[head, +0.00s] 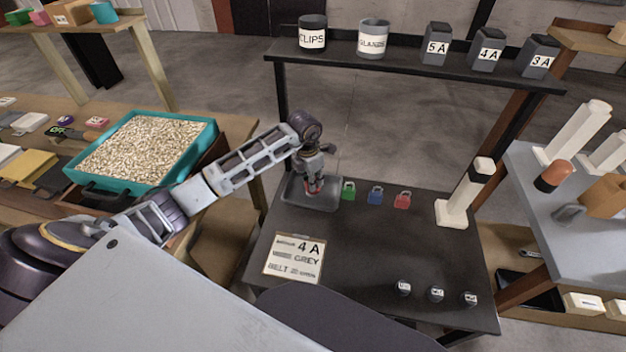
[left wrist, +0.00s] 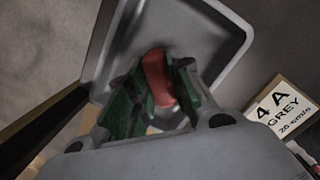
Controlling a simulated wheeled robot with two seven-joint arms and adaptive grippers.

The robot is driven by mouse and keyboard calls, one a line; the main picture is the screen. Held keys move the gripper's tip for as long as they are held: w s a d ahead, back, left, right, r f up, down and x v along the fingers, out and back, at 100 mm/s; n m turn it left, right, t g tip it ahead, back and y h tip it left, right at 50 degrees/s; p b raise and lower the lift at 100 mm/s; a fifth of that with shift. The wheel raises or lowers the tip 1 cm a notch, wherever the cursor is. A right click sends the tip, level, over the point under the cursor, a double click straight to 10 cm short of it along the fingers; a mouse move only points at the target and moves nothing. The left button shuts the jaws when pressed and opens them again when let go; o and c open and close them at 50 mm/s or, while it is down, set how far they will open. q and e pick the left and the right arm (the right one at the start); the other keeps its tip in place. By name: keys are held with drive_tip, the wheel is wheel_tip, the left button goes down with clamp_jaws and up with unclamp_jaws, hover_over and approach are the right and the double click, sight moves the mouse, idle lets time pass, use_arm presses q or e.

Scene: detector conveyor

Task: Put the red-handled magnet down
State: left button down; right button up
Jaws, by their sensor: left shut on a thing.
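My left gripper (head: 314,186) is over the grey tray (head: 322,206) at the far left corner of the dark table. It is shut on the red-handled magnet, whose red handle (left wrist: 157,78) shows between the green finger pads in the left wrist view. The tray's rim (left wrist: 222,82) lies behind the handle there. The lower part of the magnet is hidden by the fingers, and I cannot tell whether it touches the tray floor. My right gripper is not in view.
Green (head: 348,191), blue (head: 375,195) and red (head: 402,200) padlock-like items stand right of the tray. A white post (head: 460,200) stands farther right. A "4 A GREY" card (head: 294,258) lies in front. A shelf (head: 400,70) spans above the back. The table's middle is clear.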

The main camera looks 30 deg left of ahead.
use_arm(q)
drive_tip(key=shift+f, duration=0.1)
drive_tip(key=c, duration=1.7)
unclamp_jaws()
drive_tip(key=shift+f, duration=0.1)
drive_tip(key=o, duration=0.4)
drive_tip(key=r, duration=0.6)
drive_tip(key=shift+s+a+r, duration=0.2)
drive_tip(key=shift+s+r, duration=0.05)
drive_tip(key=shift+s, duration=0.05)
drive_tip(key=r, duration=0.5)
drive_tip(key=shift+s+a+r+b, duration=0.15)
drive_tip(key=shift+s+r+b, duration=0.15)
drive_tip(key=shift+r+b, duration=0.1)
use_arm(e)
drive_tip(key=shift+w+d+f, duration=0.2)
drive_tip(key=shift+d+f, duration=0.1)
